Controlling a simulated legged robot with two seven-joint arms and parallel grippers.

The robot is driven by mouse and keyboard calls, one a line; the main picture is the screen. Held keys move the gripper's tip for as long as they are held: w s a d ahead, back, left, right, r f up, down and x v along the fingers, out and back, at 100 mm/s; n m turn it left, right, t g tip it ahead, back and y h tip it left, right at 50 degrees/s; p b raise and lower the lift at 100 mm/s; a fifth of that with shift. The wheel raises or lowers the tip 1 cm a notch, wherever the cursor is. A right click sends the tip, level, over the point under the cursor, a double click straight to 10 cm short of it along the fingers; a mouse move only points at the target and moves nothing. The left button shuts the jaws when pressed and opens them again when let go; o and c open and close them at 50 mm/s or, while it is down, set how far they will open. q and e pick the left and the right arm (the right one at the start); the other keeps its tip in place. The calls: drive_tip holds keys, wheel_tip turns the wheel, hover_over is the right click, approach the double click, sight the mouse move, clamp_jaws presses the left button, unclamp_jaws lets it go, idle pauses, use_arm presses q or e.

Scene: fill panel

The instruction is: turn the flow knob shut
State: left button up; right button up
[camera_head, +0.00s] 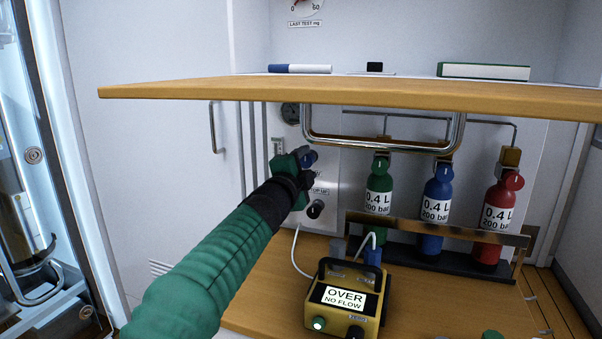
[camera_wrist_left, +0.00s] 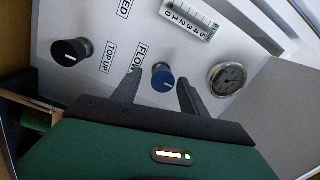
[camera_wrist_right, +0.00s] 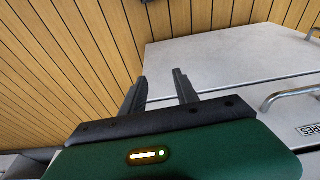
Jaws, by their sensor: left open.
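The flow knob is a blue round knob (camera_wrist_left: 163,77) with a white pointer mark, beside the FLOW label (camera_wrist_left: 140,56) on the white panel. In the left wrist view it sits between my left gripper's (camera_wrist_left: 158,88) open fingers, which do not appear to touch it. In the head view the left gripper (camera_head: 309,165) is at the panel, and the blue knob (camera_head: 310,157) shows at its tip. A black TOP UP knob (camera_wrist_left: 70,52) is to the left in the wrist view. My right gripper (camera_wrist_right: 160,82) is open and empty, away from the panel.
A wooden shelf (camera_head: 200,90) with a metal rail (camera_head: 385,148) overhangs the panel. Green, blue and red bottles (camera_head: 497,210) stand at the right. A yellow meter (camera_head: 345,299) reads "OVER NO FLOW". A gauge (camera_wrist_left: 227,79) and a numbered flow scale (camera_wrist_left: 188,18) are near the knob.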

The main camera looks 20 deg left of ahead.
use_arm(q)
drive_tip(key=s+b, duration=0.3)
drive_tip(key=s, duration=1.3)
drive_tip(key=shift+s+f, duration=0.2)
drive_tip(key=shift+f, duration=0.25)
